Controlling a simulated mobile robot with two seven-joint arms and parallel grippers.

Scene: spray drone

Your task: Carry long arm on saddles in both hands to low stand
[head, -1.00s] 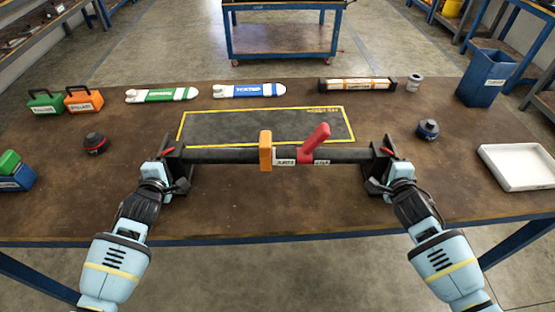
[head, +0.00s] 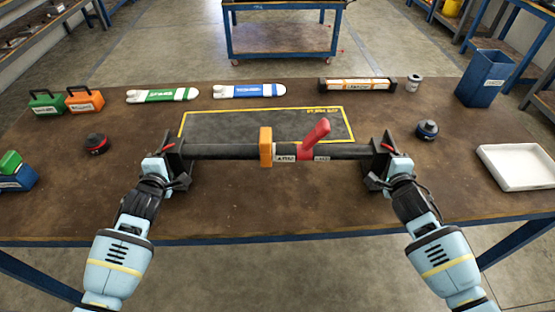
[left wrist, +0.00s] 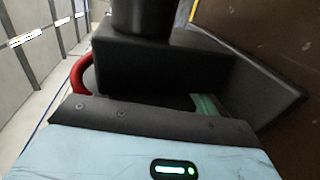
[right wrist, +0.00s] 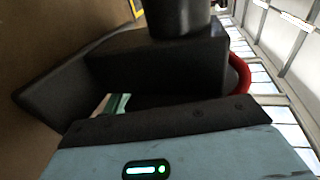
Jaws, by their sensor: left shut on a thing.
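The long arm (head: 220,151) is a dark tube with an orange collar (head: 265,147) and a red lever (head: 315,138) near its middle. It spans level between two black end saddles, the left saddle (head: 174,150) and the right saddle (head: 386,152). My left gripper (head: 168,165) is shut on the left saddle; in the left wrist view the black block (left wrist: 155,65) and a red loop (left wrist: 78,74) are right against it. My right gripper (head: 381,168) is at the right saddle, also seen in the right wrist view (right wrist: 160,62); its fingers are hidden. I cannot make out which thing is the low stand.
A yellow-bordered dark mat (head: 230,125) lies behind the tube on the brown table (head: 270,205). Green (head: 162,95) and blue (head: 250,91) labelled tools and a tube (head: 357,85) line the back. A white tray (head: 518,167) and blue bin (head: 486,78) stand right. A blue cart (head: 280,35) stands beyond.

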